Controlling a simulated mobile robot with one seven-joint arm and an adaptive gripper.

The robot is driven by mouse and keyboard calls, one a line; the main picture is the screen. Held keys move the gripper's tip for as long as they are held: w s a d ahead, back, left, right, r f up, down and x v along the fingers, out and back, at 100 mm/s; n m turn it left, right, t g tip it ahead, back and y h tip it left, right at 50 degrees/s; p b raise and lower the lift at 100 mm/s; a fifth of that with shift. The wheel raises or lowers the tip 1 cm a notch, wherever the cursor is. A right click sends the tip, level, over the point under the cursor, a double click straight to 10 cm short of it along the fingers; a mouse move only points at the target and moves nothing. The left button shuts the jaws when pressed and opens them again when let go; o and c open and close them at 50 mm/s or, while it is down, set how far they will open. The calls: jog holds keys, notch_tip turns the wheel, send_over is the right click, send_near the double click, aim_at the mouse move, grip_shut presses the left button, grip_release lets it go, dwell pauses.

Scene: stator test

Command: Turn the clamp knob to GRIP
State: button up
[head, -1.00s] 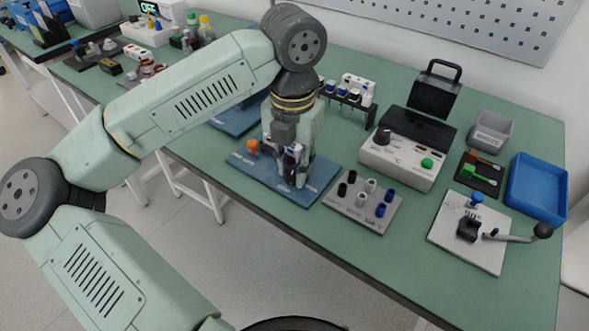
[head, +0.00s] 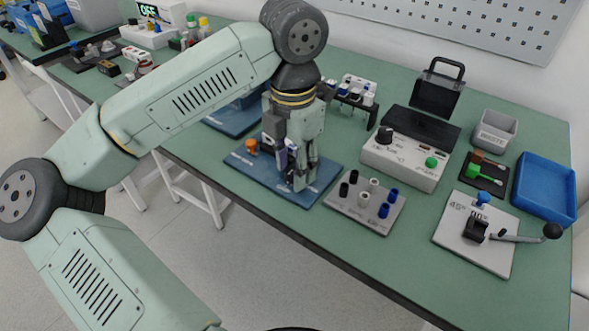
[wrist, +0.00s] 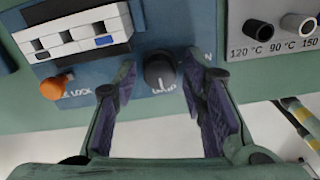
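The clamp knob (wrist: 159,72) is a black round knob with a white mark towards its lower side, on the blue fixture plate (wrist: 175,108). Lettering below the knob is partly hidden, so I cannot read which setting it points to. My gripper (wrist: 161,88) is open, with one purple-padded finger on each side of the knob; the pads look apart from it. An orange knob (wrist: 55,87) by the word LOCK sits left, below a white block with slots (wrist: 78,42). In the head view my gripper (head: 300,180) is low over the fixture plate (head: 322,184) and hides the clamp knob.
A grey plate with black, white and blue posts (head: 340,204) stands just right of the fixture. A control box with a green button (head: 402,165) stands behind that. A lever stand (head: 490,255) and blue tray (head: 541,200) are further right. The table's front edge is close.

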aim_at(293, 170)
notch_tip(293, 170, up, 6)
jog(key=p, duration=0.3)
jog(key=shift+r, duration=0.1)
dwell(0.3)
jog(key=shift+c, duration=0.3)
dwell(1.0)
